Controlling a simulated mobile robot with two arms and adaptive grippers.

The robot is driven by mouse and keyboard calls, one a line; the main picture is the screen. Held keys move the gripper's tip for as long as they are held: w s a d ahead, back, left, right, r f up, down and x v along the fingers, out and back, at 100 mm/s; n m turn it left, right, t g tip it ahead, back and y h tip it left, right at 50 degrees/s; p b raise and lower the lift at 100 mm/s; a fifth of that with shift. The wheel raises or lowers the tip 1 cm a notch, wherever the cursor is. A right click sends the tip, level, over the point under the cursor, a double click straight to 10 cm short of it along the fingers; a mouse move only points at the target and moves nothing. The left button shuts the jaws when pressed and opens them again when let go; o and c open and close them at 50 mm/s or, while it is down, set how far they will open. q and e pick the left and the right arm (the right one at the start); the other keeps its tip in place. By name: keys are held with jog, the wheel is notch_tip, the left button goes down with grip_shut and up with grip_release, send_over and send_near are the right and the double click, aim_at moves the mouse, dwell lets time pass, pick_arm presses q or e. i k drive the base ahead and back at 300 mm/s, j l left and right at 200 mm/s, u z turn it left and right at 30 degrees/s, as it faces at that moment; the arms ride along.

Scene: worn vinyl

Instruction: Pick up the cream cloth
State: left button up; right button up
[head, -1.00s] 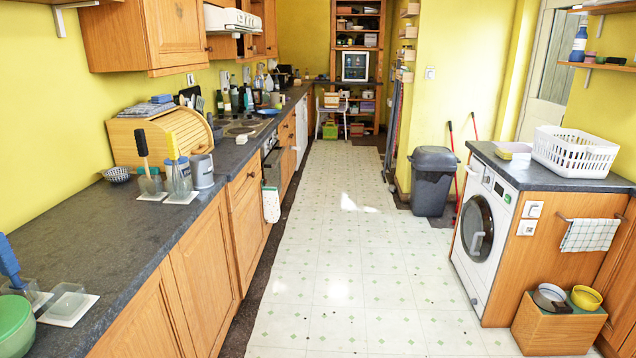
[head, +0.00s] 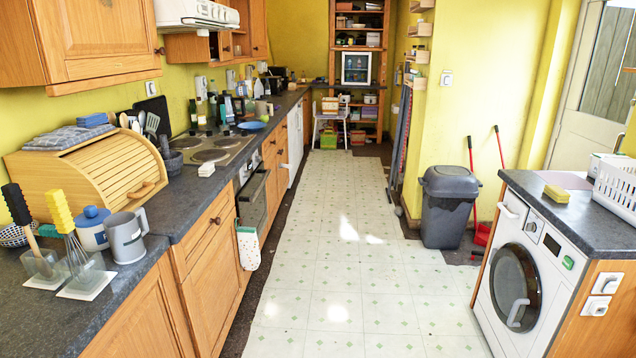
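I cannot single out the cream cloth for certain. A pale cream, spotted piece of fabric with a green top edge (head: 248,248) hangs beside the oven front, over the floor's left edge. It may be a cloth or a mitt; I cannot tell which. A folded grey-blue cloth (head: 68,137) lies on top of the wooden bread bin, with a small blue folded cloth (head: 92,120) on it. Neither of my grippers is in the head view.
The tiled floor (head: 335,260) is clear down the middle. The left counter (head: 195,200) holds a bread bin (head: 95,178), mug (head: 126,238) and utensils. On the right stand a grey bin (head: 450,205) and a washing machine (head: 520,275), with a sponge (head: 556,194) and white basket (head: 618,185) above.

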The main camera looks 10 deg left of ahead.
aim_at(205, 170)
jog(key=i+l+u, duration=0.1)
jog(key=i+u, duration=0.25)
jog(key=i, duration=0.2)
jog(key=i+l+u, duration=0.4)
jog(key=i, duration=0.15)
jog(key=i+l+u, duration=0.35)
jog(key=i, duration=0.15)
